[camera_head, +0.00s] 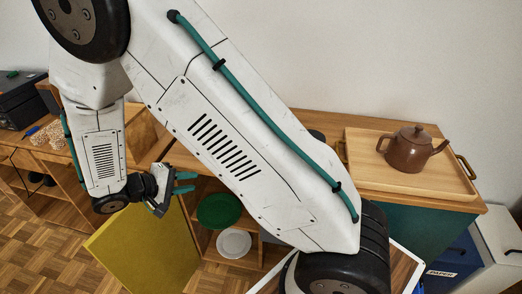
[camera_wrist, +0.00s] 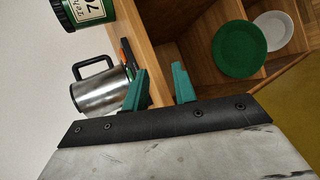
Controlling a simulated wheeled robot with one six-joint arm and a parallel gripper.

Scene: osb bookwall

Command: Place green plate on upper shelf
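The green plate (camera_head: 219,210) stands in the shelf unit, on a level above a white plate (camera_head: 234,243). In the wrist view the green plate (camera_wrist: 239,49) shows at upper right, beside the white plate (camera_wrist: 273,31). My gripper (camera_head: 186,182) is to the left of the green plate in the head view, apart from it. Its two teal fingers (camera_wrist: 160,88) are spread with nothing held between them. Which shelf board is the upper shelf I cannot tell, as my arm hides part of the unit.
A steel mug (camera_wrist: 100,92) and a labelled tin (camera_wrist: 84,12) are near the fingers in the wrist view. A yellow door panel (camera_head: 142,245) stands open below my gripper. A wooden tray (camera_head: 362,166) with a brown teapot (camera_head: 408,150) is on the cabinet top at right.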

